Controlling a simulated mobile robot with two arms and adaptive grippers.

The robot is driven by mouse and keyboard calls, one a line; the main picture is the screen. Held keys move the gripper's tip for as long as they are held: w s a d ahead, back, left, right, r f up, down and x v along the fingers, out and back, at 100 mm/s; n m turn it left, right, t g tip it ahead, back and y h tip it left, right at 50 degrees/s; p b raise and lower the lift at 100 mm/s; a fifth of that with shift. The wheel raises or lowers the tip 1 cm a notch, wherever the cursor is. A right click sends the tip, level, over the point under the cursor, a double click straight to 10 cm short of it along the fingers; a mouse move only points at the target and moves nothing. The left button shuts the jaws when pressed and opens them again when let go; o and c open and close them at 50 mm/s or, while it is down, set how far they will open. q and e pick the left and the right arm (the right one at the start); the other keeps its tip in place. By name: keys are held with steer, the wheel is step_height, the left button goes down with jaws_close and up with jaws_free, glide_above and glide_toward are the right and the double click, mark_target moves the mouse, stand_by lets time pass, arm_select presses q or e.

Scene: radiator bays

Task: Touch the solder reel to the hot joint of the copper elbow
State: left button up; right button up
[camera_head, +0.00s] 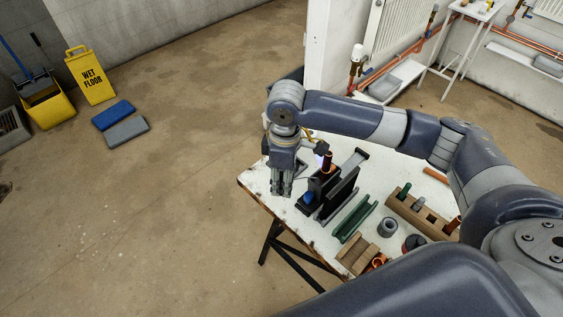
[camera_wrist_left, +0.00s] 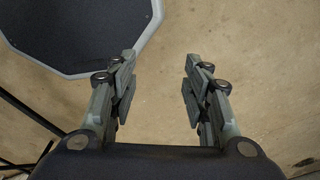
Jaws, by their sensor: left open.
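A copper piece (camera_head: 327,163), probably the elbow, stands upright in a dark vise (camera_head: 342,193) on the white bench. A grey ring (camera_head: 388,227), perhaps the solder reel, lies on the bench to the right of the vise. My right gripper (camera_head: 282,188) points down at the bench's left edge, left of the vise; I cannot tell whether its fingers hold anything. My left gripper (camera_wrist_left: 158,80) is open and empty over the floor in the left wrist view. It does not show in the head view.
The bench (camera_head: 253,185) also holds a green channel (camera_head: 355,221), a wooden rack (camera_head: 422,215), a wooden block (camera_head: 357,254), a copper fitting (camera_head: 378,262) and a dark round container (camera_head: 413,243). A wet floor sign (camera_head: 92,77) stands far left.

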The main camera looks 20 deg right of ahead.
steer(key=shift+w+d+n+p, duration=0.1)
steer(key=shift+w+n+p, duration=0.5)
steer(key=shift+n, duration=0.4)
steer(key=shift+w+f+n, duration=0.2)
steer(key=shift+f+n, duration=0.1)
steer(key=shift+n, duration=0.2)
steer(key=f+b, duration=0.1)
steer(key=d+f+b, duration=0.1)
steer(key=f+b, duration=0.1)
steer(key=shift+w+d, duration=0.1)
steer(key=shift+d, duration=0.1)
arm_select(q)
steer(key=f, duration=0.1)
steer(key=f+b, duration=0.1)
steer(key=s+f+b, duration=0.1)
steer(key=shift+a, duration=0.35)
arm_select(e)
steer(key=shift+w+d+f, duration=0.1)
steer(key=shift+d+f, duration=0.25)
steer(key=shift+f, duration=0.1)
arm_select(q)
steer(key=shift+r, duration=0.1)
arm_select(e)
steer(key=shift+d, duration=0.2)
steer(key=shift+w+d+f, duration=0.1)
steer(key=shift+d+f, duration=0.2)
steer(key=shift+d, duration=0.3)
steer(key=shift+w+d+f, duration=0.1)
steer(key=shift+d+f, duration=0.15)
steer(key=shift+d, duration=0.3)
